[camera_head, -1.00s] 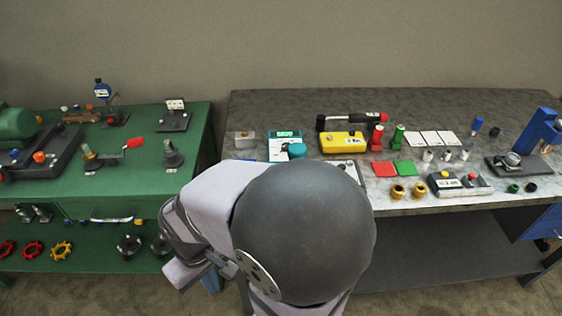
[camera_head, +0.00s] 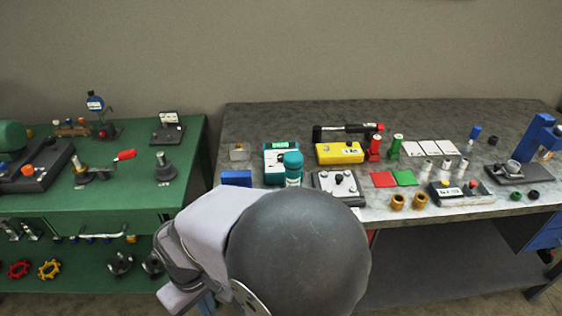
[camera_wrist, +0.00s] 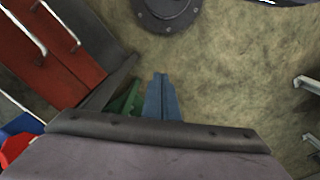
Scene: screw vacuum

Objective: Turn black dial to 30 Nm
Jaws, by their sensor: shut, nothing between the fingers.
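Several devices on the grey bench carry dark knobs, and I cannot tell which is the black dial. One is a dark box (camera_head: 461,193) with a white display, a dark knob and a red button, at the front right. Another is a grey panel (camera_head: 338,187) with several dark knobs near the front edge. A yellow box (camera_head: 340,153) with a small dark knob and a white label stands behind it. The labels are too small to read. My gripper (camera_wrist: 161,82) is shut and empty in the wrist view, over the floor, away from these devices.
The grey bench (camera_head: 260,122) also holds a teal device (camera_head: 276,159), a long black-and-red tool (camera_head: 347,129), red and green bottles and a blue stand (camera_head: 532,135). The green bench (camera_head: 100,205) at left carries fixtures. Between the benches is a narrow gap.

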